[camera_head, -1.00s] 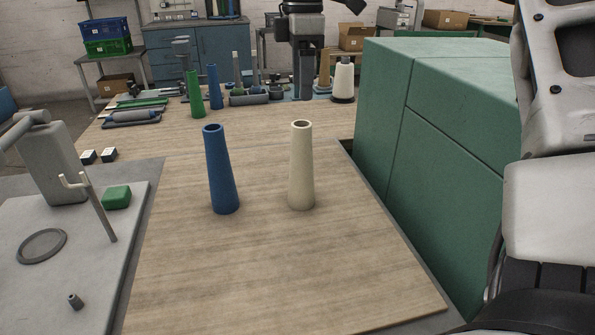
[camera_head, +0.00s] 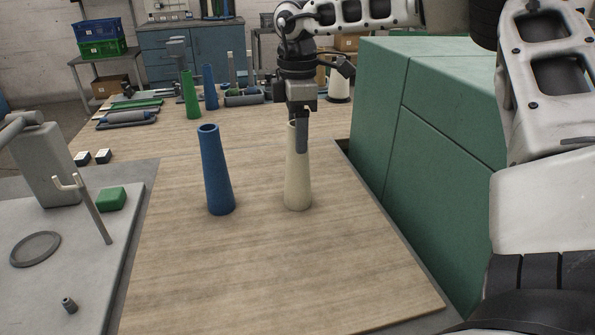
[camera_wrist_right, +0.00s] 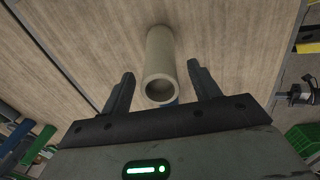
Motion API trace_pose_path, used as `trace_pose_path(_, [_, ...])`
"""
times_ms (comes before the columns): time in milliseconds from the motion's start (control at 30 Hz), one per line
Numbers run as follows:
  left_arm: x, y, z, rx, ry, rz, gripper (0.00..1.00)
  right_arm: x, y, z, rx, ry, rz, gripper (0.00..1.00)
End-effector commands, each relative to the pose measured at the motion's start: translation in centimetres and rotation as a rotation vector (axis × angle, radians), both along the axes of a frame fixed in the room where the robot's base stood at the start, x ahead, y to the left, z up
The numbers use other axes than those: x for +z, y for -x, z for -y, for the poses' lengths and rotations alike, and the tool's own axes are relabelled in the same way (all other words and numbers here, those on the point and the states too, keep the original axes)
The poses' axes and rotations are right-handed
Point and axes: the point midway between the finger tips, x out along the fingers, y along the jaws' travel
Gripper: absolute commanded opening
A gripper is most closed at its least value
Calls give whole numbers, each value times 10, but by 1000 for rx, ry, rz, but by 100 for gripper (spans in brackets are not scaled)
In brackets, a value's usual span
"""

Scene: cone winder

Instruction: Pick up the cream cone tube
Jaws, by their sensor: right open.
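The cream cone tube (camera_head: 298,186) stands upright on the wooden table, to the right of a blue cone tube (camera_head: 218,172). My right gripper (camera_head: 301,137) is over the top of the cream tube in the head view and hides part of its upper end. In the right wrist view, the cream tube (camera_wrist_right: 161,52) shows its open end between the two fingers of my right gripper (camera_wrist_right: 160,84). The fingers are spread wide, with a visible gap on each side of the tube. My left gripper is not in view.
A large green cabinet (camera_head: 440,130) borders the table on the right. A grey bench (camera_head: 75,265) with a ring and a green block (camera_head: 111,199) is at left. A green cone tube (camera_head: 191,95) and several parts stand farther back. The front of the wooden table (camera_head: 270,275) is clear.

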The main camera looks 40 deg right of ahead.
Motion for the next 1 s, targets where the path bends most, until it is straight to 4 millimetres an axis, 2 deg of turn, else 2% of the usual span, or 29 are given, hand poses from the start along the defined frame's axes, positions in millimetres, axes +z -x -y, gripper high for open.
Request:
trace_pose_path(33, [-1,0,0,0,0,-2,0,0,0,0,0,0,0,61])
trace_pose_path(200, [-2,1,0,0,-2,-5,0,1,0,0,0,0,0,14])
trace_pose_path(233, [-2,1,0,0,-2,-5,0,1,0,0,0,0,0,12])
trace_pose_path(533, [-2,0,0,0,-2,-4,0,2,0,0,0,1,1,12])
trace_pose_path(667, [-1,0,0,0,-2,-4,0,9,-1,0,-1,1,2,12])
trace_pose_path(867, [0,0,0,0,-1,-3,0,36,-1,-1,1,2,3,12])
trace_pose_path(1000, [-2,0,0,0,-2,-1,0,59,7,-21,5,4,3,12])
